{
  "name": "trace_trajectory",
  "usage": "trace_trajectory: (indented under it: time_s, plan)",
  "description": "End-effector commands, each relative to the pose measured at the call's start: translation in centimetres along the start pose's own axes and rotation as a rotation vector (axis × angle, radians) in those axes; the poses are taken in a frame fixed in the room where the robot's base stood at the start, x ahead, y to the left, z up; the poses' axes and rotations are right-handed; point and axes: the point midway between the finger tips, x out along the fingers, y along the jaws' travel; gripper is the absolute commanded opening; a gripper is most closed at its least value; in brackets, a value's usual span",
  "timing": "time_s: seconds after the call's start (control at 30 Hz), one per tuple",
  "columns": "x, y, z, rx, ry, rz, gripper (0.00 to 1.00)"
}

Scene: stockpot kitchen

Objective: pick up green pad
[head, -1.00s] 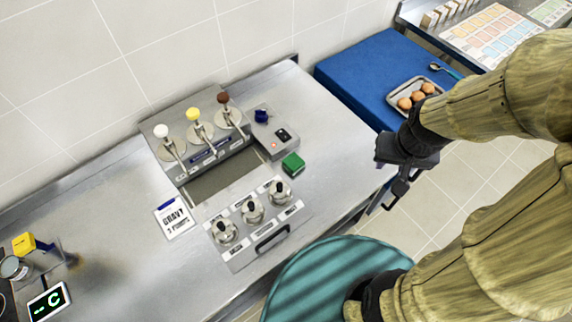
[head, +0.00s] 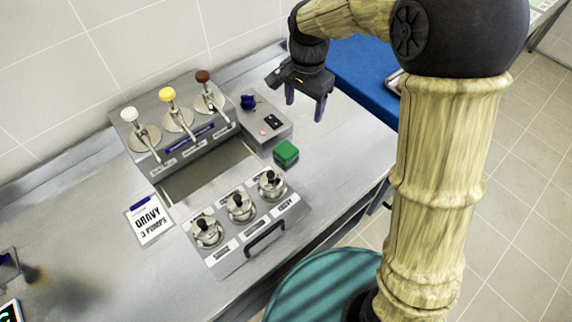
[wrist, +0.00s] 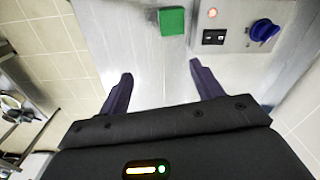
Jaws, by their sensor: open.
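The green pad (head: 286,152) is a small green block on the steel counter, just beside the front corner of the grey control box. My gripper (head: 306,108) is above the counter, to the upper right of the pad in the head view, with its fingers pointing down. In the wrist view the green pad (wrist: 172,20) is at the top middle, beyond the fingertips and roughly in line with the gap between them. My gripper (wrist: 160,72) is open and empty, and apart from the pad.
The control box (head: 266,125) with a blue knob (head: 248,101) stands behind the pad. The pump dispenser (head: 175,125) and the lidded pots panel (head: 240,220) are to the left. A gravy card (head: 149,220) lies further left. Counter right of the pad is clear.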

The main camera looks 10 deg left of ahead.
Motion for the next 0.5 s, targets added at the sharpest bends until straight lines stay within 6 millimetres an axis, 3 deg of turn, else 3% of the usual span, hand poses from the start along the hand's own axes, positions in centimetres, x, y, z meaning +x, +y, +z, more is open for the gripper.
trace_trajectory:
  time_s: [0.03, 0.17, 0.5]
  plan:
    - [1.8, -1.7, 0.6, 0.032, -0.008, 0.007, 0.65]
    - [2.2, -3.9, 1.4, 0.103, -0.019, 0.023, 0.65]
    - [1.9, -4.2, 1.6, 0.122, -0.022, 0.028, 0.65]
